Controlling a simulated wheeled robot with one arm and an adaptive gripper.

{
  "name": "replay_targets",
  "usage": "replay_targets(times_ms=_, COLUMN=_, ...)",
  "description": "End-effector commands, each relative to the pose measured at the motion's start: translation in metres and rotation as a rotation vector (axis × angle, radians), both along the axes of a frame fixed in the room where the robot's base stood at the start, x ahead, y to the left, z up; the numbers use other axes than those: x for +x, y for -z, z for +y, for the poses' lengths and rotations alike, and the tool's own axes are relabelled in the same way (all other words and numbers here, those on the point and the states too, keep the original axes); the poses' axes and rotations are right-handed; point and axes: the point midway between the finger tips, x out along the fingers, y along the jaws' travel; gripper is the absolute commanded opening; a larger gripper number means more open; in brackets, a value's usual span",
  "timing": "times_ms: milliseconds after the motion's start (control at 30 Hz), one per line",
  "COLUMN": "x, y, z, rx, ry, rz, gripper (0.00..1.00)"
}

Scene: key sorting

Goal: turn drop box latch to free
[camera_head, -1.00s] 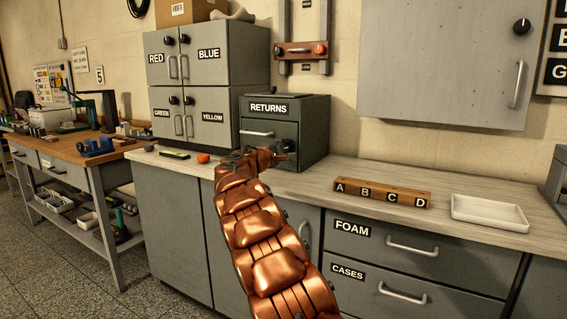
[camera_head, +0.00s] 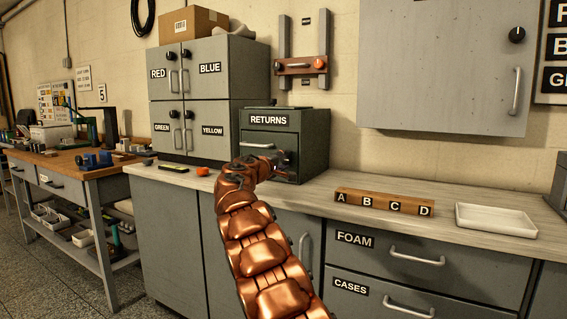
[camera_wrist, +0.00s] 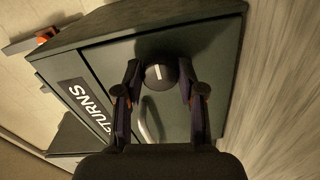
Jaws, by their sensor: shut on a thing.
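The drop box (camera_head: 318,135) is a dark grey-green box labelled RETURNS on the counter, with a bar handle on its front. Its latch is a round black knob with a white mark, seen in the wrist view (camera_wrist: 160,74). My gripper (camera_wrist: 159,76) has one finger on each side of the knob and is shut on it. The wrist view is turned, with the label on the left and the white mark running nearly up and down in the picture. In the head view my gripper (camera_head: 283,160) is at the box front and hides most of the knob.
Grey lockers (camera_head: 205,97) stand left of the box. A red object (camera_head: 202,171) lies on the counter before them. A wooden block marked A to D (camera_head: 384,202) and a white tray (camera_head: 497,220) are to the right. A wall rail with a latch (camera_head: 302,66) hangs above.

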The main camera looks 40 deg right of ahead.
Motion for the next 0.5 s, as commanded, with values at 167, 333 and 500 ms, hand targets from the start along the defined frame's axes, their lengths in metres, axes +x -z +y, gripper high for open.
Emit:
replay_targets(times_ms=167, x=-0.0004, y=0.0002, z=-0.0004, rx=0.0, ry=0.001, rz=-0.001, gripper=0.43)
replay_targets(times_ms=333, x=-0.0002, y=0.0002, z=-0.0003, rx=0.0, ry=0.001, rz=0.0, gripper=0.61)
replay_targets(times_ms=500, x=-0.0003, y=0.0001, z=-0.0002, rx=0.0, ry=0.0, rz=0.0, gripper=0.64)
